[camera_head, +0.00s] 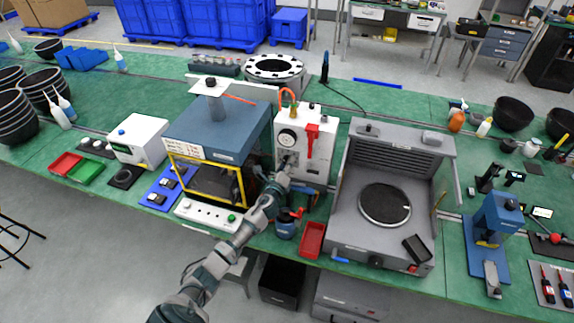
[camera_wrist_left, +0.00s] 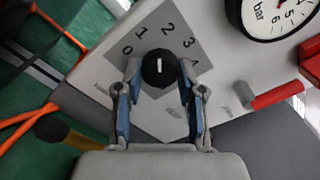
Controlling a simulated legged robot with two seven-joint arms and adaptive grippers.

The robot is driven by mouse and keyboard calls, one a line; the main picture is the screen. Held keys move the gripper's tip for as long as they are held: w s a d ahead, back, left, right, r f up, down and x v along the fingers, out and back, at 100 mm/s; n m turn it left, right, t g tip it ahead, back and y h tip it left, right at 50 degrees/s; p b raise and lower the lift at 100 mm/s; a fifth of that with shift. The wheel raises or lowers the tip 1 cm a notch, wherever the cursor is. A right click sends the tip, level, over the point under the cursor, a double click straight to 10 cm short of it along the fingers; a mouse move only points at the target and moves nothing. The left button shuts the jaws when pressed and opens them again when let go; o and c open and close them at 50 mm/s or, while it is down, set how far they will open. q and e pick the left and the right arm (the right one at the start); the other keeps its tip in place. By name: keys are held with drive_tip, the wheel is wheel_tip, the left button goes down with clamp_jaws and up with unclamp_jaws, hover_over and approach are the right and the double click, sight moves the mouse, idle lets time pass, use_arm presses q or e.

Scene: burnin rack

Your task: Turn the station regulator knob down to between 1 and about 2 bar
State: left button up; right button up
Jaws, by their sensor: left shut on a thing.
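The station (camera_head: 312,120) is a white upright box with a red lever (camera_head: 312,142) and a round gauge (camera_head: 287,138). In the left wrist view the black regulator knob (camera_wrist_left: 159,68) sits on a grey scale plate marked 0 to 4. Its white line points up in the picture, between 1 and 2 and nearer 2. My left gripper (camera_head: 285,172) is at the station's front. Its two fingers, also in the left wrist view (camera_wrist_left: 159,80), are shut on the knob from both sides. The bar gauge (camera_wrist_left: 275,12) is cut off by the frame, so its reading is unclear. My right gripper is not in view.
A blue-grey press with a yellow frame (camera_head: 215,140) stands close left of the station. A grey machine with a round plate (camera_head: 385,203) stands to the right. A blue and red item (camera_head: 286,226) and a red tray (camera_head: 312,239) lie near my left wrist.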

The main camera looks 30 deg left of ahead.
use_arm(q)
drive_tip(key=shift+a+r, duration=0.15)
drive_tip(key=shift+a, duration=0.05)
drive_tip(key=o, duration=1)
drive_tip(key=shift+o, duration=0.7)
drive_tip(key=shift+s+a, duration=0.1)
drive_tip(key=v, duration=1.2)
drive_tip(key=shift+f, duration=0.2)
